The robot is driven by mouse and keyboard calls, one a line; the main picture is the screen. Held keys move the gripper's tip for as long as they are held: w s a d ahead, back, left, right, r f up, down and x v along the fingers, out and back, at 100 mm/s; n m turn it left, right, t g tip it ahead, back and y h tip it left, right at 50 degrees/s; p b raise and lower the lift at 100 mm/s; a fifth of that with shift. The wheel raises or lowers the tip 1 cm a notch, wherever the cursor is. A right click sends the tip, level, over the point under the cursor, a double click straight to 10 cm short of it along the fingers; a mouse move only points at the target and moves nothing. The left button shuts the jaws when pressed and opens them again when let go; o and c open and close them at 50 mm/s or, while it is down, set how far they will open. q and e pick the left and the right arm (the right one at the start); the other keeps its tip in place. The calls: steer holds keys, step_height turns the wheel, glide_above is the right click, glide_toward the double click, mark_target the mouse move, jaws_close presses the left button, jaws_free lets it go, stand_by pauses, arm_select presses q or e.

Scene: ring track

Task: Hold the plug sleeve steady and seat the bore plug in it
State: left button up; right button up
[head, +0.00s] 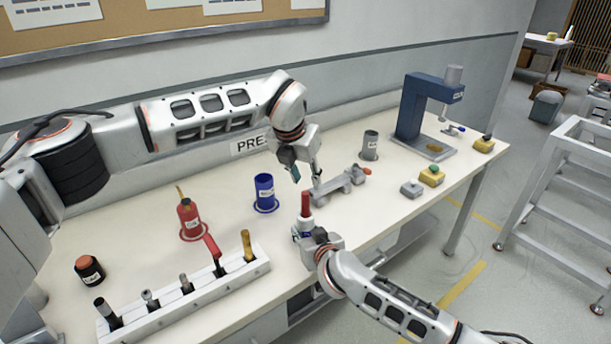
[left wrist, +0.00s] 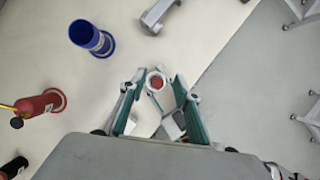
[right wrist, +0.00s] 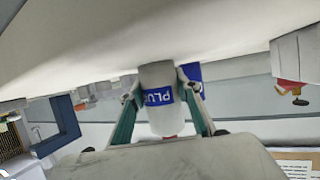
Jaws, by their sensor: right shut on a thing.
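The plug sleeve (right wrist: 158,80) is a pale cylinder with a blue label reading "PLUG". My right gripper (head: 304,231) is shut on it, with one finger on each side in the right wrist view (right wrist: 160,90). The red bore plug (head: 305,204) stands upright out of the sleeve's top. From above in the left wrist view, the plug (left wrist: 157,83) shows as a red disc inside a pale ring. How deep it sits is hidden. My left gripper (head: 305,177) is open and empty above the plug, its fingers spread either side of it in the left wrist view.
A grey fixture (head: 338,182) lies on the table behind the grippers. A blue cup (head: 265,190), a red cup (head: 188,215) and a white tool rack (head: 185,305) stand left. A blue press (head: 415,110) and a grey cup (head: 369,146) stand back right.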

arm_select(q)
steer(key=shift+r, duration=0.1)
steer(key=shift+r, duration=0.3)
steer(key=v, duration=1.2)
steer(key=shift+r, duration=0.25)
arm_select(e)
steer(key=o, duration=1.1)
steer(key=shift+o, duration=0.2)
steer(key=shift+s, duration=0.1)
